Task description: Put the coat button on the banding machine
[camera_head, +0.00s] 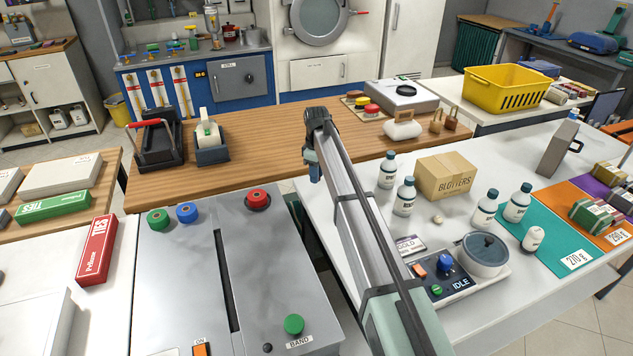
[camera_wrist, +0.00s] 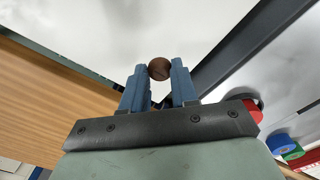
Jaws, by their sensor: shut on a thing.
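The coat button (camera_wrist: 159,69) is a small brown disc. In the wrist view it sits between the two blue fingertips of my gripper (camera_wrist: 160,84), which is shut on it. In the head view my gripper (camera_head: 314,172) hangs near the right far corner of the banding machine, and the coat button cannot be made out there. The banding machine (camera_head: 185,270) is a grey box with a long dark slot, a BAND label and an orange ON switch. Red (camera_head: 257,199), blue (camera_head: 187,212) and green (camera_head: 158,219) knobs are on its top.
A wooden counter (camera_head: 270,150) lies behind, with a tape dispenser (camera_head: 209,140). A green knob (camera_head: 293,324) stands near the machine's front.

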